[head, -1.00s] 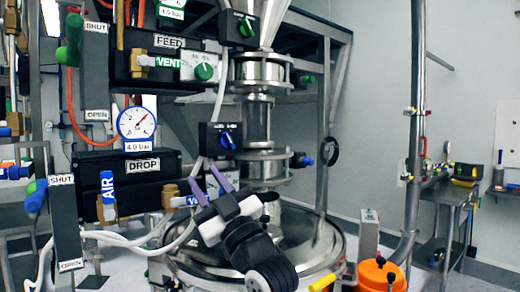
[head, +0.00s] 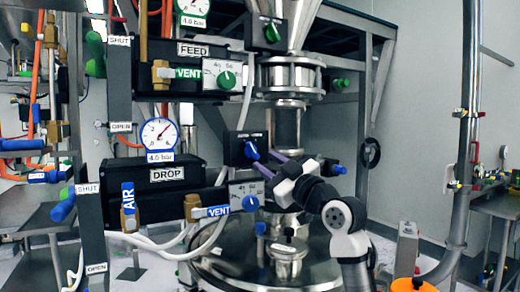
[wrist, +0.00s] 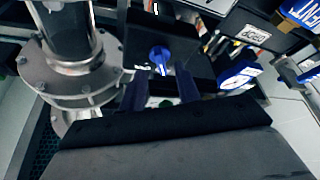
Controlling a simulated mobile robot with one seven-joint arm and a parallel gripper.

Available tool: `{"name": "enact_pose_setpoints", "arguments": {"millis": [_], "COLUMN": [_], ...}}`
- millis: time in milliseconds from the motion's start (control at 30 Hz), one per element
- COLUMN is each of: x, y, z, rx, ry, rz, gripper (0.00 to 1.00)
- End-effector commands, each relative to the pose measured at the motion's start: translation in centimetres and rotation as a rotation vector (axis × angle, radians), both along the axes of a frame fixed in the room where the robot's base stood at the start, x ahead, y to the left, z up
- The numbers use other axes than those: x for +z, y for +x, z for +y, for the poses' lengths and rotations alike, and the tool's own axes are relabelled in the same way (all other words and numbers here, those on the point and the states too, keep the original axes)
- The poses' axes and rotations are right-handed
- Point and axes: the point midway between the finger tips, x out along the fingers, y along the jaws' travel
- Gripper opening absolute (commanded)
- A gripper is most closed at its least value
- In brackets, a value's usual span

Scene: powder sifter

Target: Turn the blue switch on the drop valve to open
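The drop valve's small black box (head: 240,149) carries a blue rotary switch (head: 251,149). Its small label is unreadable. In the wrist view the blue switch (wrist: 160,55) shows on the black box, just beyond and between my fingertips. My gripper (head: 263,161) reaches in from the right with its purple fingers parted, close to the switch. In the wrist view my gripper (wrist: 161,80) is open and holds nothing; the fingers look short of the switch, though contact is hard to judge.
A blue-handled lever (head: 62,205) stands at the SHUT/OPEN plate on the left. Below the switch box is a dial box (head: 245,195) with a blue knob and a VENT lever (head: 211,211). The green FEED switch (head: 271,33) is above. The steel vessel lid (head: 255,262) lies below.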

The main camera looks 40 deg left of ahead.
Motion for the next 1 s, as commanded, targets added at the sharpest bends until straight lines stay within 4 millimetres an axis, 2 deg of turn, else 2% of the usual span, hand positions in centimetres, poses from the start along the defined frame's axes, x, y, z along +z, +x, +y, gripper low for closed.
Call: {"name": "enact_pose_setpoints", "arguments": {"millis": [33,200,600,667,867,1000], "x": [0.7,1.2,1.3,1.3,1.3,1.3], "y": [0.1,0.5,0.7,0.7,0.7,0.7], "z": [1.0,2.9,3.6,3.6,3.6,3.6], "rx": [0.002,0.001,-0.001,-0.001,-0.001,-0.001], "ry": [-0.002,0.000,0.000,0.000,0.000,0.002], "rz": [0.001,0.001,-0.001,-0.001,-0.001,-0.001], "gripper": [0.33,0.33,0.33,0.28,0.01,0.00]}}
